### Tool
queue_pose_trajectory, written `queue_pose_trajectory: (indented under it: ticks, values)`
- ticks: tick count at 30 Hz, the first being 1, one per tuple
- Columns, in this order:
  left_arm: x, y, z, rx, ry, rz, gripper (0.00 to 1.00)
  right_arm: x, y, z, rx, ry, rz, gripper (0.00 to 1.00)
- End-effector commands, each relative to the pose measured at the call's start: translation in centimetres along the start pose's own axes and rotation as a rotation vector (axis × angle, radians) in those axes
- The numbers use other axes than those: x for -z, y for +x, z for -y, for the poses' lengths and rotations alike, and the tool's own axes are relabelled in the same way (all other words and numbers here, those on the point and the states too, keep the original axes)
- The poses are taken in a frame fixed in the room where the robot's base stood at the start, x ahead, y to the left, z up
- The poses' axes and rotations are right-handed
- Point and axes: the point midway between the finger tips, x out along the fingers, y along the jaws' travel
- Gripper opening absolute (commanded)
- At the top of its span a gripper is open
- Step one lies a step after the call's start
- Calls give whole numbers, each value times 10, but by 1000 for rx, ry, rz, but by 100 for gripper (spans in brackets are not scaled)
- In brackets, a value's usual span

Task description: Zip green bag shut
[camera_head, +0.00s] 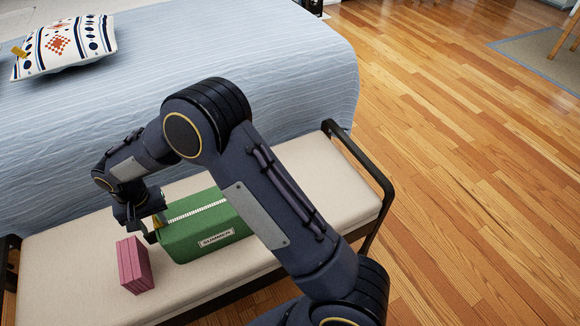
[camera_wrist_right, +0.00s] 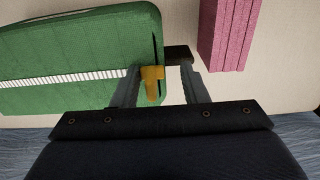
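The green bag (camera_head: 197,237) sits on the cream bench and carries a white "SUMMER" label on its front. A white zipper strip (camera_head: 195,208) runs along its top, and the same strip shows in the right wrist view (camera_wrist_right: 60,77). A yellow zipper pull (camera_wrist_right: 152,84) is at one end of the strip, by a dark slit in the bag. My right gripper (camera_wrist_right: 160,84) is open at that end, with the pull between its fingers, closer to the left finger. In the head view my right gripper (camera_head: 149,230) is at the bag's left end. My left gripper is out of view.
A pink block-like stack (camera_head: 134,265) stands on the bench (camera_head: 70,280) just left of the bag, close to my right gripper. A dark rail (camera_head: 365,165) edges the bench's right end. The bed (camera_head: 270,70) with a patterned pillow (camera_head: 65,45) is behind.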

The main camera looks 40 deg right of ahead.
Motion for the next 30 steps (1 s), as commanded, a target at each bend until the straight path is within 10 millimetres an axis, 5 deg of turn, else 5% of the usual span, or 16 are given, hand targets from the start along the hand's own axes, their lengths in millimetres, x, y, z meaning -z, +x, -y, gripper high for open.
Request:
queue_pose_trajectory:
  ticks: [21,30]
  values:
    - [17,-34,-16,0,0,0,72,0,-58,0,0,0,-1,40]
    - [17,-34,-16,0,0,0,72,0,-59,0,0,0,-1,39]
